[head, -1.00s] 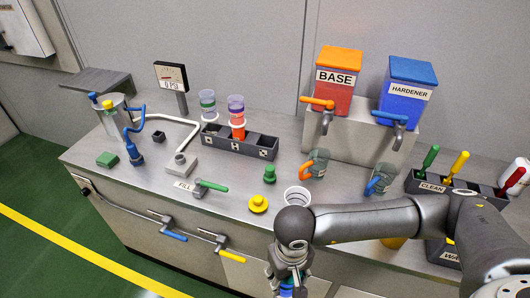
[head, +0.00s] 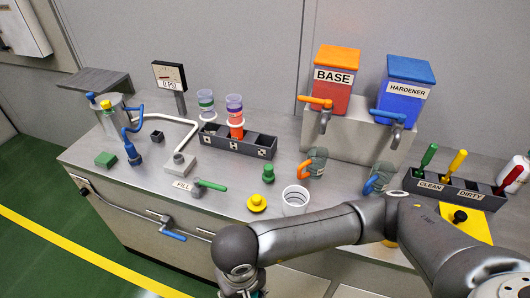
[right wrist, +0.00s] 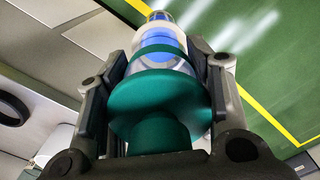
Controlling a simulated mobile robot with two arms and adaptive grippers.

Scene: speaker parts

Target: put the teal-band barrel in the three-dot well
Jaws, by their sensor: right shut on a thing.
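My right gripper (right wrist: 158,72) is shut on a clear barrel (right wrist: 160,45) with blue contents, a teal-green band and a wide green end piece, in the right wrist view. The barrel points away from the wrist, with green floor beyond it. In the head view the right gripper (head: 242,288) is cut off at the bottom edge, in front of the bench, and its load is mostly hidden. The dark rack (head: 240,144) stands at the back of the bench.
A green knobbed piece (head: 268,174), yellow piece (head: 257,203) and white cup (head: 295,200) stand in front of the rack. Base and hardener tanks (head: 334,85) stand at the back. My right arm spans the front right.

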